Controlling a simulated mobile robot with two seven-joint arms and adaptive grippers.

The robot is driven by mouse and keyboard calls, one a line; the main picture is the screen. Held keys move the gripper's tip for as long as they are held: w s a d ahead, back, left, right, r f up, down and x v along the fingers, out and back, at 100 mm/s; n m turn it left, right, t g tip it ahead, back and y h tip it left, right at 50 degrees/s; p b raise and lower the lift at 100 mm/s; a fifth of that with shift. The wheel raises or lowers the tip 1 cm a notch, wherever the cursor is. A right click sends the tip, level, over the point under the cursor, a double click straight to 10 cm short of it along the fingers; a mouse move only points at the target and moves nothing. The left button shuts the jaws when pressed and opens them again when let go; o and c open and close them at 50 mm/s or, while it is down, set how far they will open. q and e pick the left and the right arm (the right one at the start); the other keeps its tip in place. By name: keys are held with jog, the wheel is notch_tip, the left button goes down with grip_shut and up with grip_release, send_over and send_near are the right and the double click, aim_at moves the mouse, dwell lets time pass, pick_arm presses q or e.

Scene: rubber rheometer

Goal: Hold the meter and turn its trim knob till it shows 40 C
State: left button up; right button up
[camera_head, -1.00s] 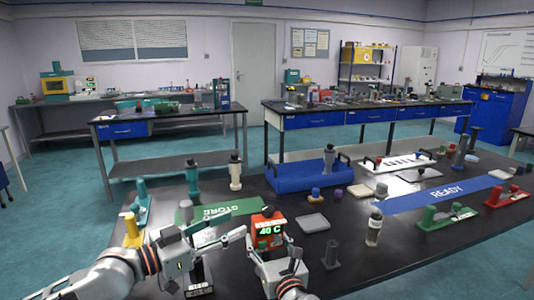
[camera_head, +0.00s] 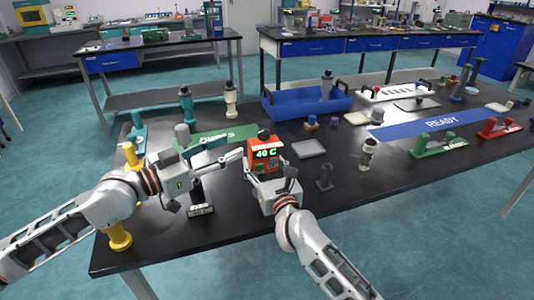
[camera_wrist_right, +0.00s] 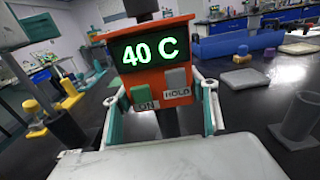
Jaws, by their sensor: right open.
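The orange-red meter (camera_head: 265,160) stands upright near the front of the black table. Its green display (camera_wrist_right: 149,51) reads 40 C. Below the display are a green ON button (camera_wrist_right: 144,97) and a grey HOLD button (camera_wrist_right: 177,82). A dark knob (camera_wrist_right: 141,8) sits on top, cut off by the wrist view's upper edge. My right gripper (camera_wrist_right: 163,116) is open, with one finger on each side of the meter's lower part. Contact is unclear. My left gripper (camera_head: 228,151) is open and empty, just left of the meter, its fingers apart and clear of the knob.
A black stand (camera_head: 201,208) with a label is below my left gripper. A dark cylinder (camera_head: 324,180) and a clear bottle (camera_head: 367,156) stand right of the meter. A grey pad (camera_head: 309,149) and blue tray (camera_head: 300,104) lie behind. A green STORE mat (camera_head: 222,141) lies behind my left gripper.

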jog(key=o, duration=1.3)
jog(key=shift+s, duration=0.15)
